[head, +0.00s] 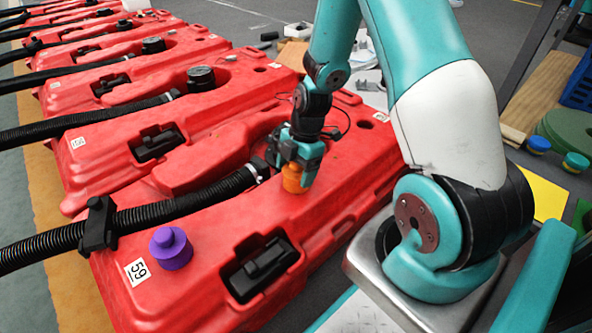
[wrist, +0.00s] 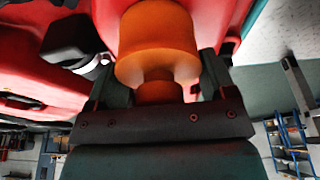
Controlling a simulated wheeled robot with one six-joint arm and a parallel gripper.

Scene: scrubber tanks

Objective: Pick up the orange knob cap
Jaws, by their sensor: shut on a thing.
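The orange knob cap (head: 293,179) is at the top of the nearest red tank (head: 210,210), near its right end. My gripper (head: 299,158) is above it, pointing down, with its fingers closed on the cap's narrow upper part. In the wrist view the cap (wrist: 158,45) shows its wide round body against the red tank, with its narrow knob between the two fingers of my gripper (wrist: 158,92). I cannot tell whether the cap's base touches the tank.
A purple knob cap (head: 171,247) stands on the same tank at the left. A black corrugated hose (head: 180,205) runs across the tank to a fitting beside my gripper. More red tanks with black caps (head: 201,78) stand in a row behind. A blue crate (head: 580,85) is at the far right.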

